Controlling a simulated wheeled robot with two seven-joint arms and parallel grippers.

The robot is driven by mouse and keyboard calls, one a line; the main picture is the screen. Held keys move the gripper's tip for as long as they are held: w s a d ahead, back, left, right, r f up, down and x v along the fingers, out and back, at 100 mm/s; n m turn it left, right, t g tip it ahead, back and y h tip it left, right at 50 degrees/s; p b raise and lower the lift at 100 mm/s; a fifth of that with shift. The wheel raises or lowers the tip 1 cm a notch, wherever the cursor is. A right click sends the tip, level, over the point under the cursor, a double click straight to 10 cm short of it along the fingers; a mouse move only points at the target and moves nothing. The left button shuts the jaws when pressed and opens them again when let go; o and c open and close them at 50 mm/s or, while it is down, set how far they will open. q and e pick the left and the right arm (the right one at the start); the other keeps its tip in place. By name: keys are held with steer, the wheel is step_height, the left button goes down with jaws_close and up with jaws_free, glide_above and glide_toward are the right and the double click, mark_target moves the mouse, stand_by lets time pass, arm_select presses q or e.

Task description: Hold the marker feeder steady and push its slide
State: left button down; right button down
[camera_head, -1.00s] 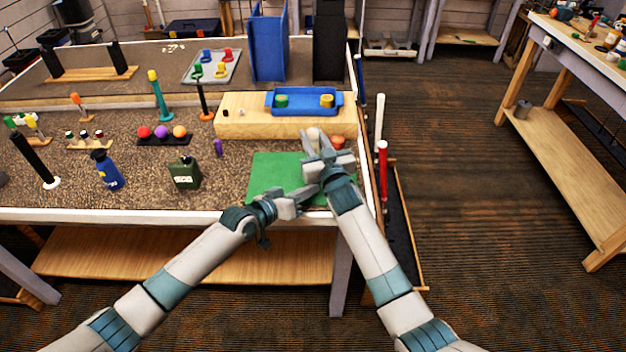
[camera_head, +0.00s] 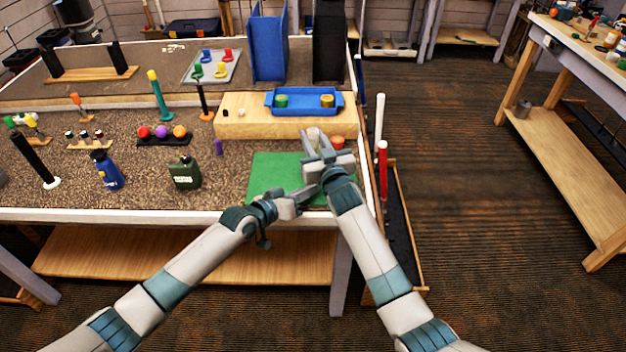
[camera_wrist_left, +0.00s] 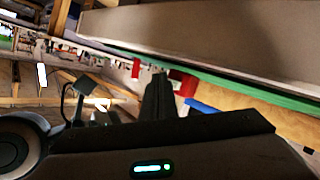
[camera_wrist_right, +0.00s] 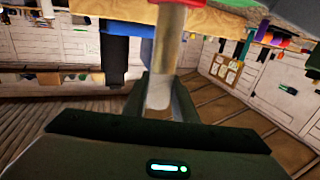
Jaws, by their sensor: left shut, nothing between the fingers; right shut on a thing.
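My right gripper (camera_head: 318,143) is above the far right part of the green mat (camera_head: 272,170). It is shut on a pale tan post (camera_wrist_right: 169,45), seen upright between its fingers in the right wrist view, with red at its top edge. I take this to be part of the marker feeder; the fingers hide much of it. My left gripper (camera_head: 313,189) is shut and empty, low over the mat, just nearer and left of the right wrist. In the left wrist view its closed fingers (camera_wrist_left: 157,98) point toward a red part (camera_wrist_left: 183,82). I cannot make out the slide.
A wooden block (camera_head: 250,124) with a blue tray (camera_head: 304,113) stands behind the mat. A reddish-orange round thing (camera_head: 337,142) sits beside my right gripper. A green canister (camera_head: 184,172) and blue bottle (camera_head: 106,170) stand left. Red and white handles rise past the right table edge.

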mark_target(309, 214)
arm_select(q)
steer(key=shift+w, duration=1.25)
stand_by(1.6)
steer(key=shift+s, duration=1.25)
steer(key=shift+s, duration=0.1)
steer(key=shift+s, duration=2.4)
arm_select(e)
steer(key=c, duration=1.4)
jaws_free()
steer(key=shift+o, duration=0.2)
